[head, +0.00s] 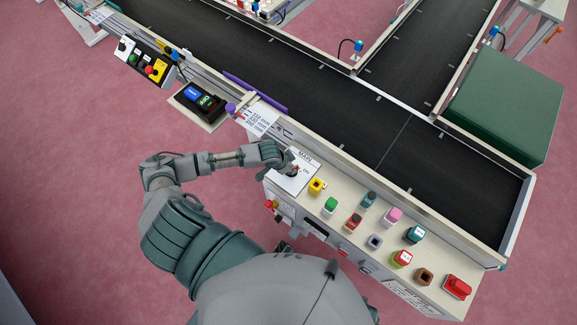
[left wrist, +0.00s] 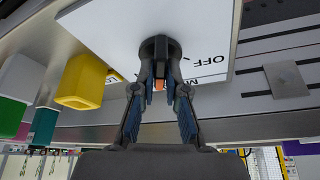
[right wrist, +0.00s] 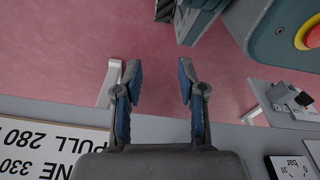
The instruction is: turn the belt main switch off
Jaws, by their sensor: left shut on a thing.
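The main switch is a dark rotary knob (left wrist: 160,46) on a white plate (head: 307,164) marked MAIN at the near edge of the belt's control panel. In the left wrist view the word OFF is printed on the plate to the right of the knob. My left gripper (head: 290,169) is at the plate, its fingers closed around the knob, which it mostly hides in the head view. The gripper shows close up in the left wrist view (left wrist: 160,80). My right gripper (right wrist: 160,75) is open and empty, over the pink floor, away from the switch.
A yellow button (head: 317,186), a green button (head: 330,206) and several other coloured buttons line the panel right of the switch. A red button (head: 457,287) sits at the panel's end. The black belt (head: 400,150) runs behind. A green box (head: 505,107) stands beyond.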

